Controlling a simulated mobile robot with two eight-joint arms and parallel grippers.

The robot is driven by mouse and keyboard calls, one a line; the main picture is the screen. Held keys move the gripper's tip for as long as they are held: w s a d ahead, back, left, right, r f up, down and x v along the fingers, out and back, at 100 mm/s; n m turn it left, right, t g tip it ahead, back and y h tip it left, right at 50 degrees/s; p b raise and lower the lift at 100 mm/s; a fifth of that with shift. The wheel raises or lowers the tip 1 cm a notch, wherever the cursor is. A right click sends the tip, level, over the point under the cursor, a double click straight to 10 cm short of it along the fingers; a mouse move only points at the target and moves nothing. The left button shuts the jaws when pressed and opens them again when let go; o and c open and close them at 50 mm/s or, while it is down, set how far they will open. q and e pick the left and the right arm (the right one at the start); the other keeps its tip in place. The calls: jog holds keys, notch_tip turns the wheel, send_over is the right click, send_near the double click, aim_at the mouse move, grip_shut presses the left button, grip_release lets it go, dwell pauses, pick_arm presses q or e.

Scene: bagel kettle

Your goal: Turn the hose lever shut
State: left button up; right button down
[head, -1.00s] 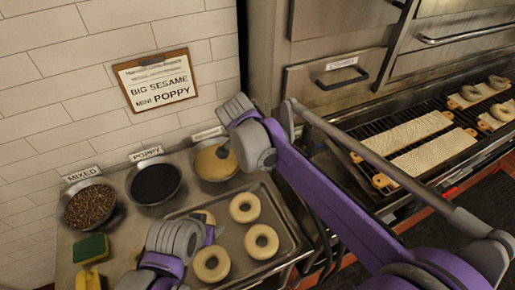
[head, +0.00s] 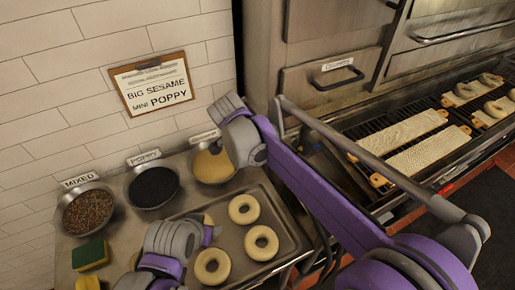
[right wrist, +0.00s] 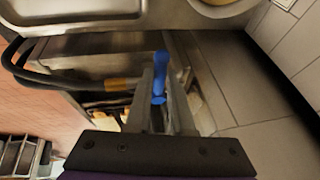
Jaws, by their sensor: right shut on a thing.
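A blue lever (right wrist: 159,80) stands between the fingers of my right gripper (right wrist: 160,82) in the right wrist view. The gripper is shut on it. A black hose (right wrist: 35,78) loops in from the left, and a brass-coloured fitting (right wrist: 122,85) lies just left of the lever. The lever's lower end and its joint to the fitting are partly hidden by the fingers. In the head view my right arm crosses the picture, and its gripper, the lever and the hose are hidden. Only links of my left arm show at the lower left; its fingers are not visible.
A metal counter holds bowls of mixed topping (head: 88,208), poppy (head: 154,186) and sesame (head: 213,165), a tray (head: 283,218) of bagels and a sponge (head: 90,254). An oven with a grill rack (head: 352,163) and boards (head: 400,130) stands at right. Floor shows at far right.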

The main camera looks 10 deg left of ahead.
jog(key=c, duration=0.8)
grip_release()
jog(key=v, duration=1)
jog(key=shift+s+a+r, duration=0.1)
jog(key=shift+r, duration=0.25)
